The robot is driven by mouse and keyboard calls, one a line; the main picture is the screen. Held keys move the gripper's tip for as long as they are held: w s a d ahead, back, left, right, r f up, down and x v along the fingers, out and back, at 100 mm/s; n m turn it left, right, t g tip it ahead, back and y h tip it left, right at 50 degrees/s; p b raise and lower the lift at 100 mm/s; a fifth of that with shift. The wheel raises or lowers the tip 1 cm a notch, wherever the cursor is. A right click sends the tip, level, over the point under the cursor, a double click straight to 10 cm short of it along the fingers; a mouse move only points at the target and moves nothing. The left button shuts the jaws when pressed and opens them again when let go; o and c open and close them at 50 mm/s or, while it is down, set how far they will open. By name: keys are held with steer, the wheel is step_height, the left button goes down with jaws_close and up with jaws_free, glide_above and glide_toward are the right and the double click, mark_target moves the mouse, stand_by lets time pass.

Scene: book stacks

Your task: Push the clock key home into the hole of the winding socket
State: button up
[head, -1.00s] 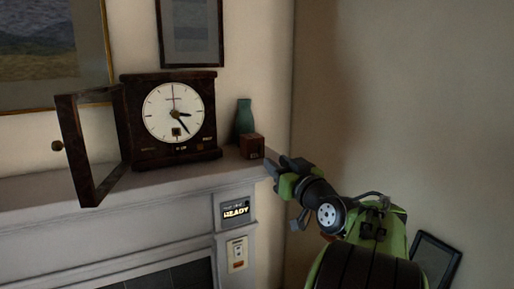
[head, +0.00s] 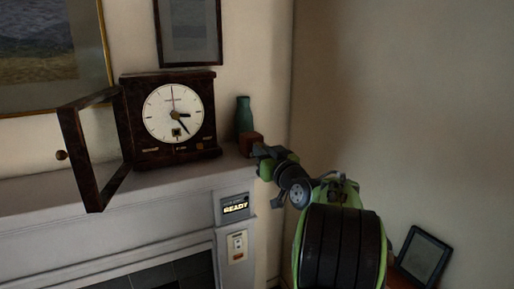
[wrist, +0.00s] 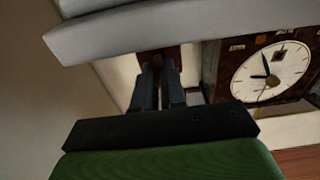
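The clock (head: 131,115) stands on the mantel with its glass door swung open to the left. A small dark square on its white dial (head: 176,132) may be the winding socket, but the hole is too small to make out. My gripper (head: 262,152) is at the right end of the mantel, close to a small brown block (head: 246,137). In the wrist view my gripper (wrist: 158,68) has its two dark fingers apart, with brown showing between and beyond them. I cannot make out the clock key; it may be hidden at the block. Contact with the block is unclear.
A green vase (head: 244,117) stands just behind the block. The open door (head: 95,150) juts out in front of the mantel (head: 60,200). A panel reading READY (head: 235,207) and a switch plate (head: 237,246) are below the mantel's right end.

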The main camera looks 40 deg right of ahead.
jaws_close()
steer(key=b+v, duration=0.6)
steer(key=v, duration=0.1)
steer(key=shift+s, duration=0.3)
stand_by(0.6)
